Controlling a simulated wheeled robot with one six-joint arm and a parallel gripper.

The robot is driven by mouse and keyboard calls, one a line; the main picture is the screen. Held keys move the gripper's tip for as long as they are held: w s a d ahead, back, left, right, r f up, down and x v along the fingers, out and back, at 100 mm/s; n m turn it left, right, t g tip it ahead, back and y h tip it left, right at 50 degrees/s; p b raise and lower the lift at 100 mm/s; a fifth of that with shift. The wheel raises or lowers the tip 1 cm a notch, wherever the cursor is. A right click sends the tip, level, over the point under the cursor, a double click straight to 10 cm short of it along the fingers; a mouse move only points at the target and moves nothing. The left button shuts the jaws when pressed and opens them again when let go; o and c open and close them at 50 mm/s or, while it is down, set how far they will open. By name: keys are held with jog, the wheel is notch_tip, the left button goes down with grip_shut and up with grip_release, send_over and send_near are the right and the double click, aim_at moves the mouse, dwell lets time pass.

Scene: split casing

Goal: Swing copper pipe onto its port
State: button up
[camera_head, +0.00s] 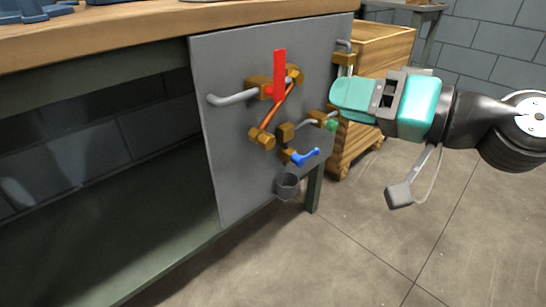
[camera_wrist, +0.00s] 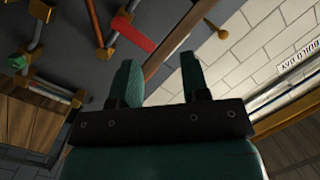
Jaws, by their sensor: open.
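The copper pipe (camera_head: 281,108) slants across the upright grey panel (camera_head: 225,140). Its upper end is at a brass fitting (camera_head: 294,75) beside the red handle (camera_head: 279,72). Its lower end carries a brass nut (camera_head: 262,139), left of and apart from a brass block (camera_head: 285,132). I cannot tell for sure which fitting is the port. My gripper (camera_head: 337,97) is open and empty, right of the panel and apart from the pipe. In the wrist view my gripper (camera_wrist: 160,70) shows two spread teal fingers, with the red handle (camera_wrist: 133,34) and copper pipe (camera_wrist: 95,22) beyond.
A blue lever (camera_head: 305,156), a green knob (camera_head: 331,125) and a grey cup (camera_head: 287,185) sit low on the panel's right side. A grey pipe (camera_head: 232,98) sticks out left. The wooden bench top (camera_head: 150,31) is above. A wooden crate (camera_head: 385,45) stands behind.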

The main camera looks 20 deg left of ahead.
jog(key=w+a+f+m+t+y+b, duration=0.1)
jog(key=w+f+m+t+b, duration=0.15)
jog(key=f+b, duration=0.5)
jog(key=w+f+m+t+y+b, duration=0.1)
jog(key=w+f+m+t+b, duration=0.1)
jog(key=w+f+b, duration=0.35)
jog(key=p, duration=1.4)
send_near(273, 116)
jog(key=w+a, duration=0.1)
jog(key=a, duration=0.1)
jog(key=shift+m+t+y, duration=0.25)
jog(key=shift+t+y, duration=0.05)
jog(key=shift+t, duration=0.05)
jog(key=p+x, duration=0.3)
jog(key=x, duration=0.5)
jog(key=shift+w+a, duration=0.25)
grip_shut()
